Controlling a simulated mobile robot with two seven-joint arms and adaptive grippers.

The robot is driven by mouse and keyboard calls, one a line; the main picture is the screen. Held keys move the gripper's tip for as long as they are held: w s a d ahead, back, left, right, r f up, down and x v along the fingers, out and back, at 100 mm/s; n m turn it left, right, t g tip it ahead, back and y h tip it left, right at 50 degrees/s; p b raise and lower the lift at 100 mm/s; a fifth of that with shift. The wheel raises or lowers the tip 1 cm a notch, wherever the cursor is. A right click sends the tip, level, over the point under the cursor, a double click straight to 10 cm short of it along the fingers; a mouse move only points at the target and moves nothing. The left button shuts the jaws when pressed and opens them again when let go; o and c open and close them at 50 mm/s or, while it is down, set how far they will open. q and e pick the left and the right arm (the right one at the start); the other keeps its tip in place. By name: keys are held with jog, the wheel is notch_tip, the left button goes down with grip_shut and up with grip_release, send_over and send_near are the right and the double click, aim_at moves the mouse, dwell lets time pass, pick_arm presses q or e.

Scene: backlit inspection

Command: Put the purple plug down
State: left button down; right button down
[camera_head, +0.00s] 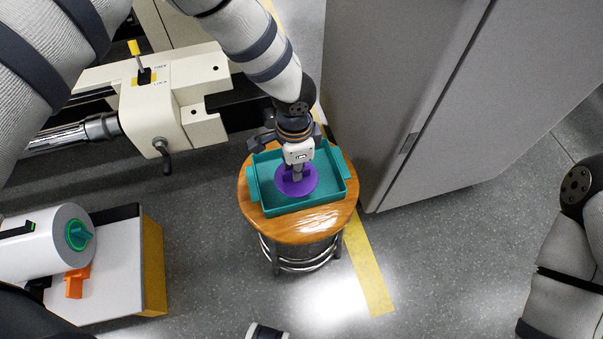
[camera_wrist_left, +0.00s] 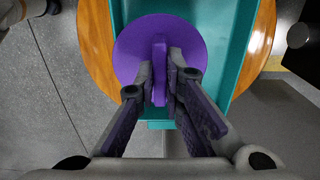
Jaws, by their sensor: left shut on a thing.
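The purple plug (camera_head: 299,184) is a round disc with an upright grip bar. It sits in or just above the teal tray (camera_head: 262,193); I cannot tell whether it touches the tray floor. In the left wrist view the plug (camera_wrist_left: 130,50) shows its disc face, with the bar between my fingers. My left gripper (camera_head: 297,172) is shut on that bar and points down over the tray. It also shows in the left wrist view (camera_wrist_left: 160,85). My right gripper is not clearly seen; only part of my right arm shows at the right edge.
The tray stands on a round wooden stool (camera_head: 300,228) with metal legs. A grey cabinet (camera_head: 400,80) stands close on its right. A cream machine (camera_head: 165,110) is at upper left. A white cylinder with a teal knob (camera_head: 79,235) and an orange piece (camera_head: 75,282) are at lower left.

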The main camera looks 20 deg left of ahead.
pick_arm(q)
jog(key=shift+w+d+f, duration=0.2)
jog(key=shift+w+f, duration=0.05)
jog(key=shift+f, duration=0.15)
jog(key=shift+w+d+f+b, duration=0.1)
jog(key=shift+w+f+b, duration=0.1)
jog(key=shift+f, duration=0.6)
jog(key=shift+w+f+b, duration=0.1)
jog(key=shift+f+b, duration=0.05)
jog(key=shift+f, duration=0.65)
jog(key=shift+s+f, duration=0.1)
jog(key=c, duration=1.7)
grip_release()
